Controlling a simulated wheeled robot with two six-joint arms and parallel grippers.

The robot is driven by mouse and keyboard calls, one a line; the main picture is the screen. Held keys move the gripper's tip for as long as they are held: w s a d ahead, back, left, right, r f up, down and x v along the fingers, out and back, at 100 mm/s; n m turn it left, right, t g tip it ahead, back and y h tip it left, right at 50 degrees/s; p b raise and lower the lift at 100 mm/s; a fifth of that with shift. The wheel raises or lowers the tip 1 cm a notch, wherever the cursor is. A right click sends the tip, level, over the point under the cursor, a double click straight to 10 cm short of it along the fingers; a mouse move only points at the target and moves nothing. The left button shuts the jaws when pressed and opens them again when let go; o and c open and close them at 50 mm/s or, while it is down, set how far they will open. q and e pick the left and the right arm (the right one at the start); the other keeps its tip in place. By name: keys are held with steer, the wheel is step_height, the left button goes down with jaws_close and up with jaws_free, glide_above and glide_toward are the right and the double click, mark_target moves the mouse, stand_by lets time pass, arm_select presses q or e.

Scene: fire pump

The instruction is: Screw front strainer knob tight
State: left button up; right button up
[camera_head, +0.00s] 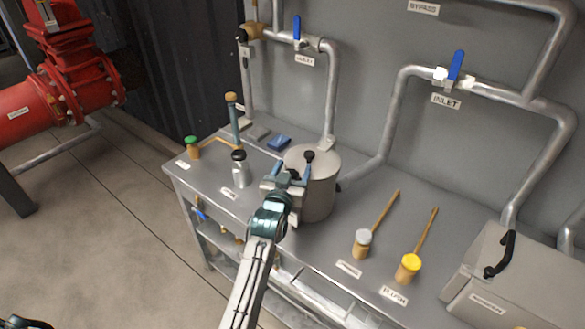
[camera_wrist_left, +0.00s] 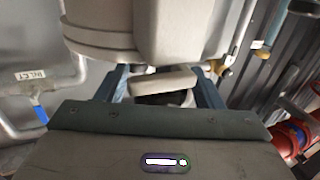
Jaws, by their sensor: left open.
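The strainer (camera_head: 318,190) is a grey metal pot with a lid on the bench, and it fills the top of the left wrist view (camera_wrist_left: 110,40). One black knob (camera_head: 309,156) stands on its lid. My left gripper (camera_head: 291,171) is at the near side of the strainer with its blue fingers apart. In the left wrist view, a pale bar (camera_wrist_left: 162,80) and a dark part (camera_wrist_left: 170,98), apparently the front knob, lie between the fingers. I cannot tell whether the fingers touch it.
A grey bottle (camera_head: 240,169) stands left of the strainer. A grey box (camera_head: 520,285) sits at the far right. Pipes with blue valve handles (camera_head: 456,66) run along the wall.

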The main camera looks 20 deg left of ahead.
arm_select(q)
steer(key=shift+c, duration=0.2)
steer(key=c, duration=0.9)
steer(key=shift+c, duration=0.2)
steer(key=shift+h, duration=0.4)
